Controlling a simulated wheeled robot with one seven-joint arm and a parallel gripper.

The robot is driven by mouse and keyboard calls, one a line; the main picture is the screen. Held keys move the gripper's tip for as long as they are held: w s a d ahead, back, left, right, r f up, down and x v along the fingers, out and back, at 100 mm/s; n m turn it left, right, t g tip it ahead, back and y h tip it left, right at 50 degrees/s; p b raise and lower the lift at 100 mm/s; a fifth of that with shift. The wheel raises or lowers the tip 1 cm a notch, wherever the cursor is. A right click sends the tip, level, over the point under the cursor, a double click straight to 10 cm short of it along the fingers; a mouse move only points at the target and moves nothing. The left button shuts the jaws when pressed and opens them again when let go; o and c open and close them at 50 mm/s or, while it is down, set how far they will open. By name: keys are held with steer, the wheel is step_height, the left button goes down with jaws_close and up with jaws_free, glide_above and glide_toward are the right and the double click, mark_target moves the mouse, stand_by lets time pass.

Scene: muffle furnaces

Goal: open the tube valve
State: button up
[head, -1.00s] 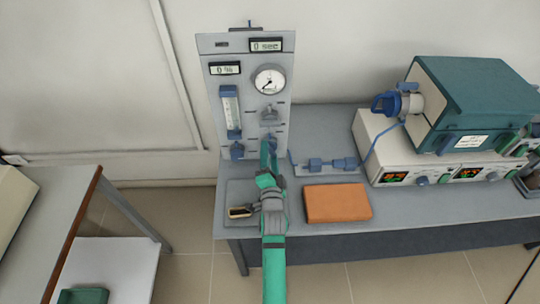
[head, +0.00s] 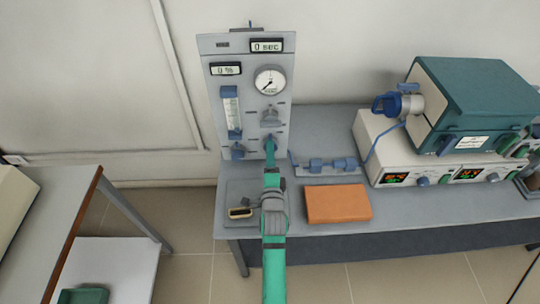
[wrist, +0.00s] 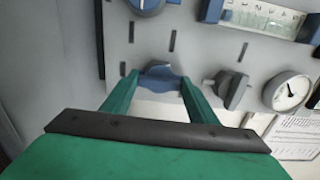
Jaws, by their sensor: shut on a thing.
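A grey upright panel (head: 208,108) stands at the back of the bench. It carries a blue valve knob (wrist: 160,78) at its lower right, below a grey knob (head: 269,116). My gripper (head: 269,150) reaches up to this blue knob from the front. In the wrist view its two green fingers stand on either side of the knob and are shut on it. In the head view the fingers hide most of the knob. A second blue knob (head: 237,151) sits at the panel's lower left, below the flow tube (head: 230,110); my gripper is clear of it.
A round gauge (head: 269,80) and two displays sit higher on the panel. An orange block (head: 337,203) lies on the bench right of my arm. A small blue fitting (head: 333,165) lies behind it. A teal furnace (head: 470,100) stands at the right.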

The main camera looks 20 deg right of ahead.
steer(key=shift+d, duration=0.1)
steer(key=o, duration=1)
steer(key=shift+o, duration=0.2)
steer(key=shift+s, duration=0.1)
steer(key=v, duration=1)
steer(key=shift+s+a, duration=0.2)
steer(key=shift+s, duration=0.15)
